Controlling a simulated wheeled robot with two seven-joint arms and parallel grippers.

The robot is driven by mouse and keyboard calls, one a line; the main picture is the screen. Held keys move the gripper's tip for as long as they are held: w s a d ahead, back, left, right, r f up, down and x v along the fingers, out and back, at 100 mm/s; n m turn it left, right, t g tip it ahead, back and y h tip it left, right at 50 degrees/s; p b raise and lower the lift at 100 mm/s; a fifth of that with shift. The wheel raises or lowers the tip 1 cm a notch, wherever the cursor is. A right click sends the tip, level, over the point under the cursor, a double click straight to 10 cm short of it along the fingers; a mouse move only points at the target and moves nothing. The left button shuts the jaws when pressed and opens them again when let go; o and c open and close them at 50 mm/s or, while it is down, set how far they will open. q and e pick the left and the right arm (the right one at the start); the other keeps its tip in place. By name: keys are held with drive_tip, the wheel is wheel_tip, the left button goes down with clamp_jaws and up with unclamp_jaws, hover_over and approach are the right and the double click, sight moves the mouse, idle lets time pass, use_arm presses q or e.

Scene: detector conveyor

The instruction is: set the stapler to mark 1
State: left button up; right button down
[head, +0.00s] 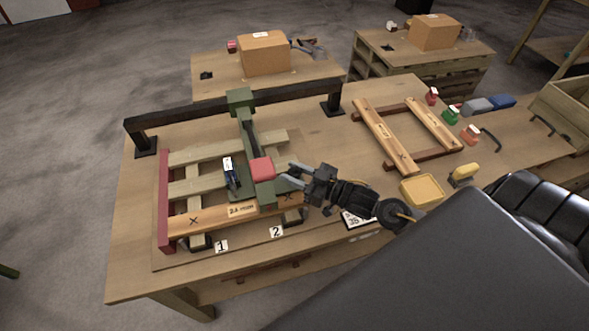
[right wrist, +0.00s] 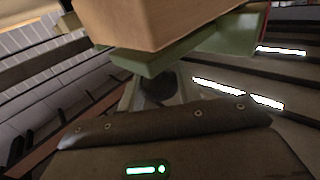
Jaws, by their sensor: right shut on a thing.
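The green stapler carriage (head: 249,145) spans from the black rail over the slatted wooden frame, with a red block (head: 262,169) near its front end. Its front end is close above and slightly left of label 2 (head: 276,232); label 1 (head: 221,246) is farther left. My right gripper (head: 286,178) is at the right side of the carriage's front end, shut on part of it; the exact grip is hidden. My left gripper is not in view.
The black rail (head: 230,104) runs along the table's back. A second wooden frame (head: 384,135), a yellow tray (head: 422,190) and several coloured items are on the right.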

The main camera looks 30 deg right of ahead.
drive_tip(key=shift+a, duration=0.1)
drive_tip(key=c, duration=1)
unclamp_jaws()
drive_tip(key=shift+c, duration=0.2)
drive_tip(key=b+v, duration=0.2)
drive_tip(key=v, duration=0.8)
drive_tip(key=shift+s+d+b, duration=0.2)
drive_tip(key=shift+s+b, duration=0.1)
drive_tip(key=shift+b, duration=0.1)
